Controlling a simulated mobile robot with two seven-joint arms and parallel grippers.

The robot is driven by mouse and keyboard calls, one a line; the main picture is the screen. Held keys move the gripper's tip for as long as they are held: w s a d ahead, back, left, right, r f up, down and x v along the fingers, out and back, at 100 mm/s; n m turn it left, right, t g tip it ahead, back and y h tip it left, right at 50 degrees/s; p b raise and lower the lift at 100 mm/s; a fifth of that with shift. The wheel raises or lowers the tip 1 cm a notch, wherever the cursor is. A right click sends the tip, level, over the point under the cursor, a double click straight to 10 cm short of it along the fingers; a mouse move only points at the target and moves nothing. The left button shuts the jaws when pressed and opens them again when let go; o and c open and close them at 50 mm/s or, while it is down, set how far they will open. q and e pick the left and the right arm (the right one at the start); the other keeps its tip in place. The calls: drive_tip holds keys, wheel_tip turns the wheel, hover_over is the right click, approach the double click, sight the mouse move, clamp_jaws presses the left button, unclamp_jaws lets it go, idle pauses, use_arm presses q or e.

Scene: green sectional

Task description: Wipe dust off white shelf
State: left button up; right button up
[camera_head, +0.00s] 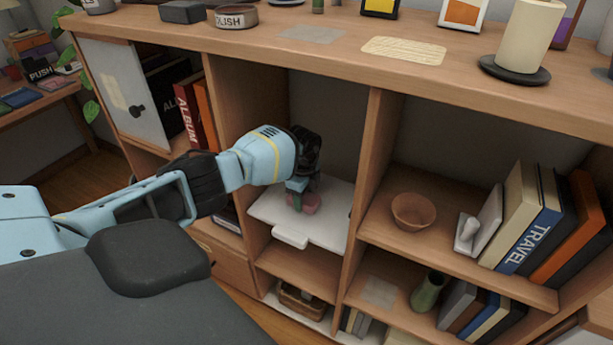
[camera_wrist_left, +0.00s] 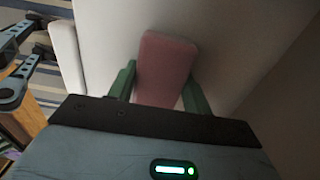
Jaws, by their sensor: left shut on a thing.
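The white shelf (camera_head: 328,222) is a pale board in the middle bay of the wooden cabinet, with a small white tab at its front edge. My left gripper (camera_head: 303,194) reaches into this bay from the left, low over the shelf. It is shut on a pink block-like thing (camera_head: 308,204), likely a sponge or cloth. In the left wrist view the pink thing (camera_wrist_left: 167,68) sits between the two green fingers, against or just above the white surface (camera_wrist_left: 235,45). Its underside is hidden, and I cannot make out any dust.
Wooden dividers (camera_head: 364,175) bound the bay on both sides. A clay bowl (camera_head: 414,211) and books (camera_head: 533,220) stand in the right bay. Albums (camera_head: 187,108) stand to the left. A candle (camera_head: 528,35) and a round tin (camera_head: 236,17) stand on the cabinet top.

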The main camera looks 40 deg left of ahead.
use_arm(q)
drive_tip(key=shift+s+a+f, duration=0.1)
drive_tip(key=shift+s+a, duration=0.15)
drive_tip(key=shift+a, duration=0.45)
drive_tip(key=shift+s+a+f, duration=0.1)
drive_tip(key=shift+s+a, duration=0.1)
drive_tip(key=shift+a, duration=0.45)
drive_tip(key=shift+s+a, duration=0.25)
drive_tip(key=shift+a, duration=0.45)
drive_tip(key=shift+r, duration=0.1)
drive_tip(key=shift+a, duration=0.1)
drive_tip(key=shift+r, duration=0.15)
drive_tip(key=shift+w, duration=0.1)
drive_tip(key=shift+w+d+p, duration=0.2)
drive_tip(key=shift+d+p, duration=0.1)
drive_tip(key=shift+d, duration=0.55)
drive_tip(key=shift+w+d+f, duration=0.1)
drive_tip(key=shift+w+d, duration=0.05)
drive_tip(key=shift+d, duration=0.45)
drive_tip(key=shift+w+d+f, duration=0.1)
drive_tip(key=shift+w+d, duration=0.05)
drive_tip(key=shift+d, duration=0.45)
drive_tip(key=shift+d, duration=0.1)
